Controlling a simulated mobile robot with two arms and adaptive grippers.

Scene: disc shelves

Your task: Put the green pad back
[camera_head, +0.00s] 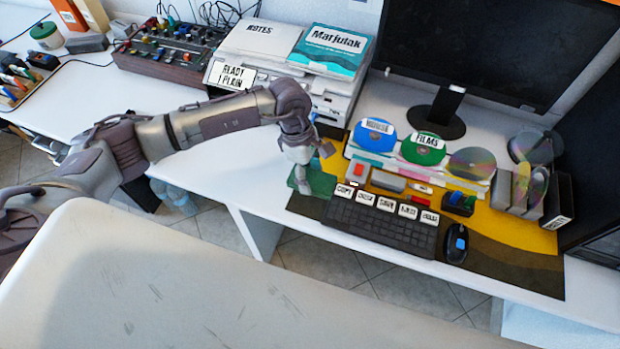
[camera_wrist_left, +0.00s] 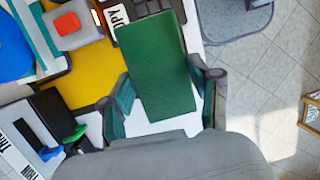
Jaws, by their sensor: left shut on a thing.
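The green pad (camera_head: 321,184) is at the left front corner of the yellow and brown desk mat (camera_head: 500,262), just left of the keyboard. My left gripper (camera_head: 303,182) reaches down from above and is shut on it. In the left wrist view the green pad (camera_wrist_left: 155,60) lies flat and lengthwise between the two fingers of my left gripper (camera_wrist_left: 163,88). I cannot tell whether the pad touches the desk. My right gripper is not in view.
The black keyboard (camera_head: 385,225) with white labels and the mouse (camera_head: 456,244) are right of the pad. Labelled discs (camera_head: 423,149) stand behind. A printer (camera_head: 340,92) is at the back. Bare white desk (camera_head: 215,165) lies left of the pad.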

